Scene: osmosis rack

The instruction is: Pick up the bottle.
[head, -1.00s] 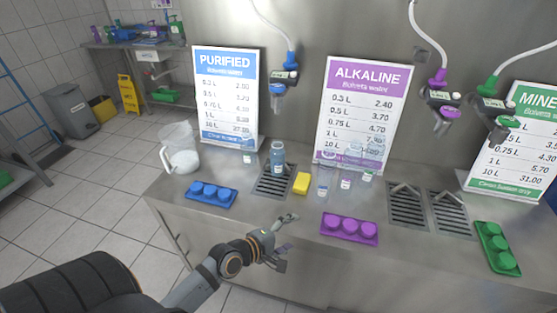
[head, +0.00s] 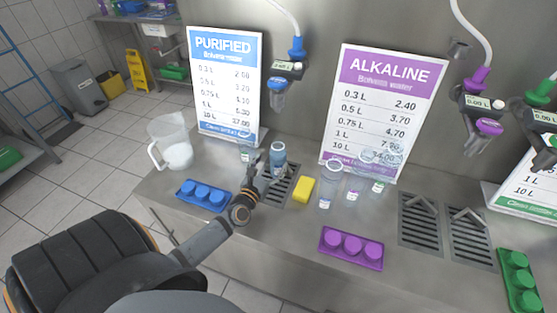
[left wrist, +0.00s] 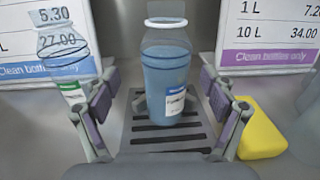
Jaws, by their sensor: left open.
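The bottle (head: 278,158), filled with blue liquid, stands upright on the drain grate (head: 277,191) in front of the blue PURIFIED sign. In the left wrist view the bottle (left wrist: 166,75) is near the centre, with a white-and-blue label and a pale ring at its neck. My left gripper (head: 264,172) is just in front of the bottle in the head view. In the left wrist view the open left gripper (left wrist: 161,92) has one finger on each side of the bottle, with gaps between. My right gripper is not in view.
A clear empty bottle (left wrist: 62,50) stands close left of the bottle. A yellow sponge (head: 304,190) lies to its right, with clear bottles (head: 330,184) beyond. A blue cap tray (head: 203,194) and a white jug (head: 172,148) are to the left. A dispenser nozzle (head: 277,92) hangs above.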

